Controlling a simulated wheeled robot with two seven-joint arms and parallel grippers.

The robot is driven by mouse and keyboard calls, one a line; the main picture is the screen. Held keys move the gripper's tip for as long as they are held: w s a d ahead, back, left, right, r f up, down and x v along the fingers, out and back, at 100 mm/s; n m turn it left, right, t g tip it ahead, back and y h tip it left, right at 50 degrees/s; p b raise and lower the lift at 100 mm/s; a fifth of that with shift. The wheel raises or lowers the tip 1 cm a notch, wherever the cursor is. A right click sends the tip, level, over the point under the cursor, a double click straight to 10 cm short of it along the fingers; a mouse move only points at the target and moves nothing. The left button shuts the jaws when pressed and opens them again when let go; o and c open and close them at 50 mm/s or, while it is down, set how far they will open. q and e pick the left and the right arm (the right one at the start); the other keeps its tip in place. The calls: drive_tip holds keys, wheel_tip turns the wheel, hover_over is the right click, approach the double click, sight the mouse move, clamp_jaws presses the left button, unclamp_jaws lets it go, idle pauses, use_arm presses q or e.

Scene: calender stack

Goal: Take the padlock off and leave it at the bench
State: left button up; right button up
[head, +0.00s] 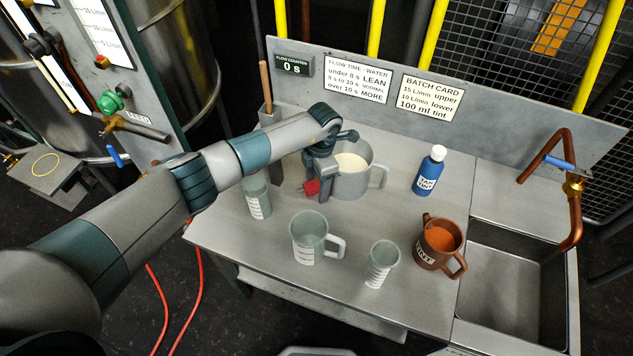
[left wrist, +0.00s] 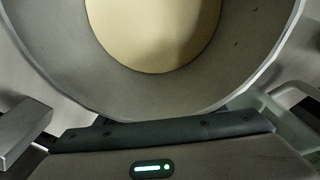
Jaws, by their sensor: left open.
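A small red block with a grey bit at its side, which looks like the padlock (head: 311,187), is on the bench (head: 230,225) just left of my left gripper's fingers. I cannot tell whether they touch. My left gripper (head: 327,186) is open, low in front of a grey jug (head: 352,184) of cream liquid. My right gripper is not in view.
A clear jug (head: 308,238), a small measuring cup (head: 381,264), a brown tint jug (head: 438,243) and a blue bottle (head: 429,171) stand on the bench. A sink (head: 505,290) with a copper tap (head: 574,200) is at right.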

use_arm(q)
drive_tip(key=shift+s+a+f, duration=0.1)
drive_tip(key=shift+s+f, duration=0.2)
drive_tip(key=shift+w+r+p, duration=0.2)
drive_tip(key=shift+r+p, duration=0.35)
drive_tip(key=shift+r, duration=0.3)
drive_tip(key=shift+w+d+r+p, duration=0.15)
drive_tip(key=shift+r+p, duration=0.55)
drive_tip(key=shift+r, duration=0.7)
drive_tip(key=shift+w+d+r+p, duration=0.15)
drive_tip(key=shift+r+p, duration=0.55)
drive_tip(key=shift+r, duration=0.7)
drive_tip(key=shift+s, duration=0.1)
